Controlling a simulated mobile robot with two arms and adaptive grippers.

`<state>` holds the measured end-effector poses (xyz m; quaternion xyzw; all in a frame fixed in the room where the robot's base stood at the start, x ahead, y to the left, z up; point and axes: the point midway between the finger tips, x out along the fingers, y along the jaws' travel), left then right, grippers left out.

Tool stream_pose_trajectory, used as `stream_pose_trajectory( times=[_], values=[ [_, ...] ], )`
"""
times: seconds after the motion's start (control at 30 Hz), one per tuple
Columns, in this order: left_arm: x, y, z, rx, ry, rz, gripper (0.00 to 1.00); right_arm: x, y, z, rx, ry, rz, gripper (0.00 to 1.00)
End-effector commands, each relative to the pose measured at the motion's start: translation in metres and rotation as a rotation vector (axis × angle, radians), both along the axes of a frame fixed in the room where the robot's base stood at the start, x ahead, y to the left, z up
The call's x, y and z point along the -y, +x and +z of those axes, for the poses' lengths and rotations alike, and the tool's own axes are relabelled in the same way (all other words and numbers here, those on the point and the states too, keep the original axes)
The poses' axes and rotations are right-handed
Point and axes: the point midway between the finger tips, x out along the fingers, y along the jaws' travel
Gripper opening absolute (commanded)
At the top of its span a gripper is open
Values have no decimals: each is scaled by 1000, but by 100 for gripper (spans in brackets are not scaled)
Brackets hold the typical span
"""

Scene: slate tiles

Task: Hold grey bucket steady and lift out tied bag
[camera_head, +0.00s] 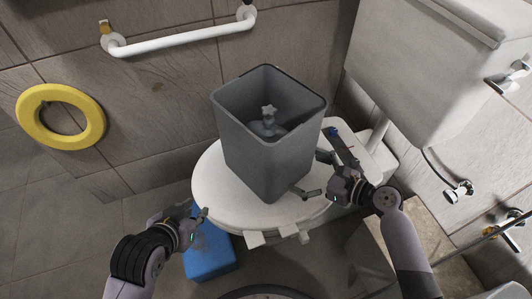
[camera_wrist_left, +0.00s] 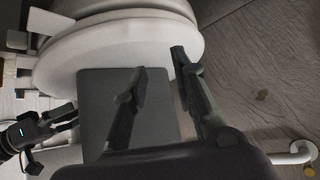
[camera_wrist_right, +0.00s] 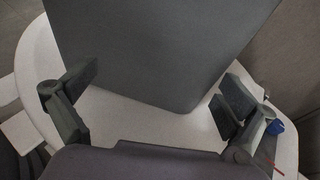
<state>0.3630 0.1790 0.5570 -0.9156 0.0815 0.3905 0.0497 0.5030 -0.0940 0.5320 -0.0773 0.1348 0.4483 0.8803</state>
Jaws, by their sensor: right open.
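The grey bucket (camera_head: 262,165) stands upright on the round white lid. It also shows in the left wrist view (camera_wrist_left: 96,110) and fills the top of the right wrist view (camera_wrist_right: 160,45). The tied grey bag (camera_head: 268,126) sits inside the bucket, its star-shaped knot pointing up; its lower part is hidden. My left gripper (camera_head: 195,212) is open and empty, apart from the bucket, to its lower left. My right gripper (camera_head: 314,175) is open at the bucket's lower right side, its fingers spread towards a bottom corner; I cannot tell whether they touch it.
The white toilet lid (camera_head: 213,188) bears the bucket. A blue box (camera_head: 209,257) is on the floor below. A white grab bar (camera_head: 180,40) and a yellow ring (camera_head: 34,132) are at the wall. The cistern (camera_head: 410,75) and a hand shower (camera_head: 458,190) are right.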

Motion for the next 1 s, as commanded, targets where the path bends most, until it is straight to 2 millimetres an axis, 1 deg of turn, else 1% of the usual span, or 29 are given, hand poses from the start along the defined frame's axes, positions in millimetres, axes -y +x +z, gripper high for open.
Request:
stream_pose_trajectory(
  times=[0.03, 0.2, 0.37, 0.67, 1.0],
  values=[
    [1, 0, -3, 5, -5, -1, 25, -3, -1, -2, 0, 7, 12, 100],
    [4, 3, 1, 25, -13, -1, 25, -8, -2, 1, -6, 20, 28, 100],
    [8, 13, 8, 89, -27, -7, 25, -12, 0, 0, -6, 21, 29, 100],
    [20, 43, 38, 298, -74, -23, 25, -26, 10, -7, -7, 20, 28, 100],
    [33, 67, 82, 554, -135, -40, 25, -42, 21, -13, -6, 19, 27, 100]
  ],
)
